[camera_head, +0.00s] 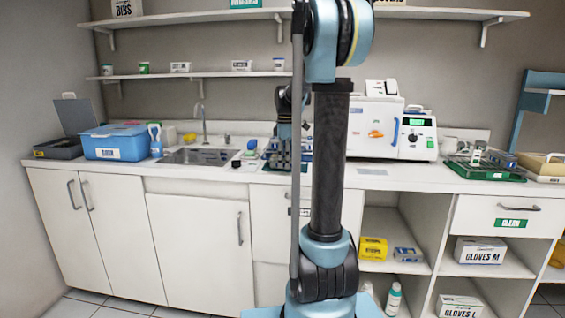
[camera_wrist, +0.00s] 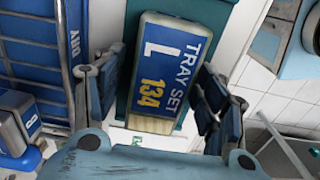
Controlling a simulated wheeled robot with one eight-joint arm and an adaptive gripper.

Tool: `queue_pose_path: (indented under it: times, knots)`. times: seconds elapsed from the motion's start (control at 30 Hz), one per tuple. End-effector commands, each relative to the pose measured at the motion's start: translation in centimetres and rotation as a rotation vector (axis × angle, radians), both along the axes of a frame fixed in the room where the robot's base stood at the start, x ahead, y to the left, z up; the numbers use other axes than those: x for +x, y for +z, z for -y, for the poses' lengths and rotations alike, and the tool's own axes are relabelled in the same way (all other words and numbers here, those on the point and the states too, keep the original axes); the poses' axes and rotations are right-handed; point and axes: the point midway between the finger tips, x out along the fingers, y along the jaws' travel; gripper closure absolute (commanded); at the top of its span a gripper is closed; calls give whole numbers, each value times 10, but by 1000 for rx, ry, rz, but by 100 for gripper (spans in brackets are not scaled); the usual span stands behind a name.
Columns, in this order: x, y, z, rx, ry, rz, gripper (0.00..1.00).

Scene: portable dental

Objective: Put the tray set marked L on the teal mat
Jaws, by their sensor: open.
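The tray set marked L (camera_wrist: 164,72) is a box with a blue label reading "TRAY SET L 134" and a pale end, in the middle of the wrist view. My gripper (camera_wrist: 157,88) is open, with one finger on each side of the tray set. A teal surface, apparently the teal mat (camera_wrist: 214,25), shows under and beside the tray set. I cannot tell whether the tray set rests fully on it. In the head view, my gripper (camera_head: 286,148) is low over the counter, partly hidden by my arm.
A blue rack marked DRY (camera_wrist: 45,65) stands close left of my gripper in the wrist view. In the head view, the sink (camera_head: 198,157) and blue bin (camera_head: 113,143) are left on the counter (camera_head: 385,178). A white machine (camera_head: 375,125) and green tray (camera_head: 485,172) are right.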

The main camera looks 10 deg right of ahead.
Motion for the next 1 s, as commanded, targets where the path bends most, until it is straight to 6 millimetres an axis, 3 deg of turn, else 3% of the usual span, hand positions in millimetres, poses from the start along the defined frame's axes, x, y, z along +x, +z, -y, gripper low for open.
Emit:
queue_pose_path:
  times: [0.27,0.8,1.0]
  knots:
    - [0,10,0,0,0,0,34]
    - [0,99,0,0,0,0,34]
    - [0,118,0,0,-1,0,34]
